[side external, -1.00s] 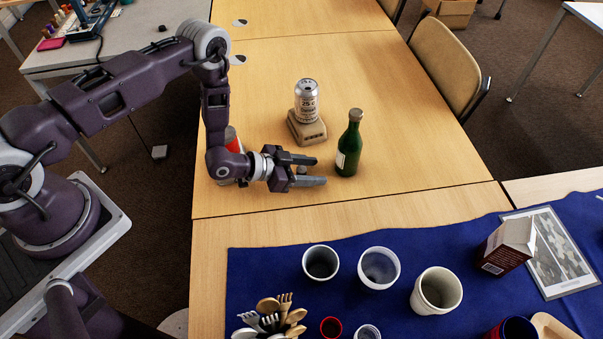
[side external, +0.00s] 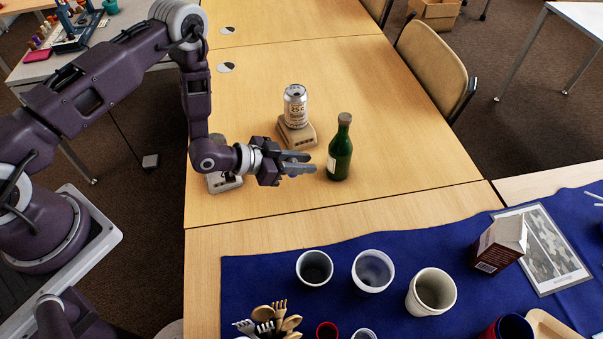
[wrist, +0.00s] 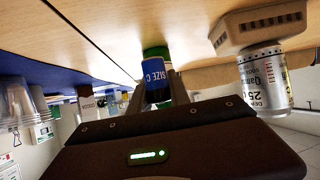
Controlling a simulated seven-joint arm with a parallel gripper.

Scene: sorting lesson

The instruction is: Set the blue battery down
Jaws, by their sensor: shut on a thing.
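The blue battery (wrist: 157,82), marked "SIZE C", is between my gripper's fingers in the wrist view. My gripper (side external: 303,163) is shut on it over the wooden table (side external: 300,45). In the side view the fingers hide the battery, and I cannot tell its height above the table. A green bottle (side external: 340,150) stands upright just beyond the fingertips; it also shows behind the battery in the wrist view (wrist: 156,52).
A silver can (side external: 296,107) stands on a tan block (side external: 297,133) behind my gripper. A grey-white device (side external: 225,183) is partly hidden under my wrist. Cups, including a white one (side external: 373,270), stand on the blue cloth (side external: 460,250) in front. The table right of the bottle is clear.

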